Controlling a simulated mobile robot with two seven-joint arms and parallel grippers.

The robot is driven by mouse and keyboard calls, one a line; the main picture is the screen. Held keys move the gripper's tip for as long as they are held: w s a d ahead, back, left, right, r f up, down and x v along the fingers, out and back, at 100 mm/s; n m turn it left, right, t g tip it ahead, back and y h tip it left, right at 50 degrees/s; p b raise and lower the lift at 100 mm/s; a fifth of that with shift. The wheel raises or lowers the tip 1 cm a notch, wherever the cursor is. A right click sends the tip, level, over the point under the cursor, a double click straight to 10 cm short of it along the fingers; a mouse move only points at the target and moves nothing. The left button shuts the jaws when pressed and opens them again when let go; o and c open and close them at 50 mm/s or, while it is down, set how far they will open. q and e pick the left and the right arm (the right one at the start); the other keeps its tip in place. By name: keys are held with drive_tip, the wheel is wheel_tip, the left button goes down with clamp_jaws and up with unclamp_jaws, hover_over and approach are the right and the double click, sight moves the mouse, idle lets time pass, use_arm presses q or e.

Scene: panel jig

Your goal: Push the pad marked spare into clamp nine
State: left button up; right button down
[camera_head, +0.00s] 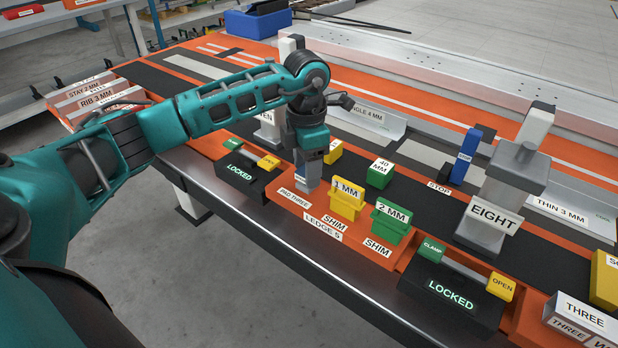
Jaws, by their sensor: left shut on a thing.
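My left gripper (308,184) points down at the orange ledge, just behind the label reading PAD THREE (294,198). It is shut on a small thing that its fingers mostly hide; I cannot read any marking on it. No pad marked spare can be made out. A grey clamp labelled EIGHT (490,216) stands at the right. Another clamp stands behind my left arm, its label partly covered and ending in EN (266,117). No clamp labelled nine shows. My right gripper is not in view.
On the ledge stand a yellow 1 MM shim (346,204) and a green 2 MM shim (390,226), close right of my gripper. A green 40 MM block (380,174) and blue stop (466,156) stand behind. Two black boxes read LOCKED, one here (452,298).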

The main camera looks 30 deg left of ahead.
use_arm(q)
drive_tip(key=shift+f, duration=0.5)
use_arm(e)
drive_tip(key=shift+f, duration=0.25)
use_arm(q)
drive_tip(key=o, duration=1.2)
drive_tip(key=shift+r, duration=0.1)
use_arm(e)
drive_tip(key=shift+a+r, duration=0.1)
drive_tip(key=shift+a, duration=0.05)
use_arm(q)
drive_tip(key=shift+o, duration=0.2)
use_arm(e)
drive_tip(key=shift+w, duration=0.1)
